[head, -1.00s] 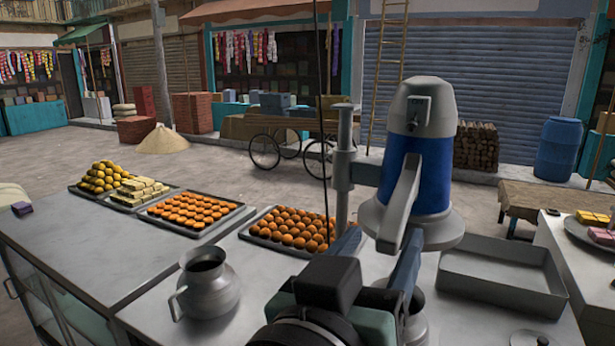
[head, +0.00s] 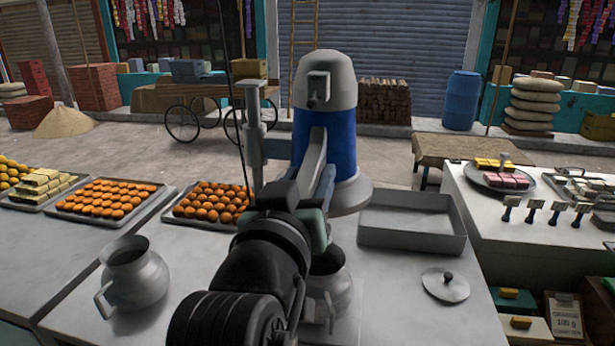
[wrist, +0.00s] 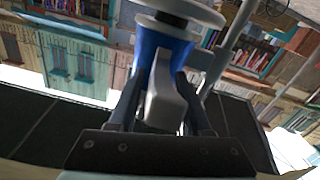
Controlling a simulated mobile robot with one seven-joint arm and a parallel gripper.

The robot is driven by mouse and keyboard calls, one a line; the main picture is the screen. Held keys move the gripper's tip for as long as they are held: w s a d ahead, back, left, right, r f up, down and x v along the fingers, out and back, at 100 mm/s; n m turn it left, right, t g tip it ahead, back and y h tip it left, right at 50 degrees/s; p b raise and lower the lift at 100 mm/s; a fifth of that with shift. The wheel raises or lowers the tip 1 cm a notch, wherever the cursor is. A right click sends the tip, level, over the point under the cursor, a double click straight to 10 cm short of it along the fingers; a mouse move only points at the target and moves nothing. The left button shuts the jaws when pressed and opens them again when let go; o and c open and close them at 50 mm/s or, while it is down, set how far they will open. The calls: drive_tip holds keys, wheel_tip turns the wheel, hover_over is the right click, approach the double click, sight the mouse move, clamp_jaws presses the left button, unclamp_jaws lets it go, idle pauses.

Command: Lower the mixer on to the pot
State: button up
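The mixer (head: 340,158), with a blue body, grey cap and grey handle, hangs on an upright grey post (head: 254,135). Its broad grey base disc is above the counter. A metal pot (head: 334,287) stands below it, partly hidden by my arm. My gripper (head: 306,185) is at the mixer's front handle. In the wrist view, its two dark fingers (wrist: 160,95) are on either side of the grey handle (wrist: 163,98), apparently open; contact is hard to judge. The mixer (wrist: 165,50) is behind them.
A handled metal jug (head: 136,275) stands at left. An empty metal tray (head: 412,238) and a lid (head: 446,285) lie right of the mixer. Trays of sweets (head: 212,202) are behind left. A second counter (head: 470,215) stands at right.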

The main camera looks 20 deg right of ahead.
clamp_jaws()
idle(1.2)
